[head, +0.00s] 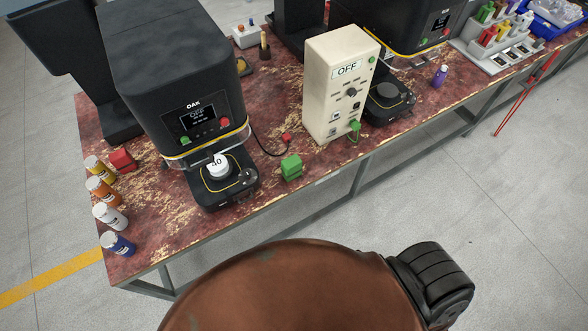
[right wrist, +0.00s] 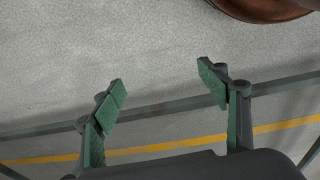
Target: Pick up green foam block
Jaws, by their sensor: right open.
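The green foam block (head: 291,167) sits on the worn red-brown table (head: 225,225) near its front edge, in the head view. It lies right of the OAK machine (head: 182,90) and front-left of the beige control box (head: 335,85). Nothing touches it from above. My right gripper (right wrist: 163,85) shows only in the right wrist view. Its green-padded fingers are spread apart with nothing between them. Grey floor shows behind the fingers, and the block is not in that view. My left gripper is in neither view.
A white disc marked 40 (head: 217,165) rests on the OAK machine's plate. Several small bottles (head: 110,216) line the table's left edge, near a red block (head: 122,160). A red piece (head: 287,138) lies behind the green block. A purple bottle (head: 440,75) stands farther right.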

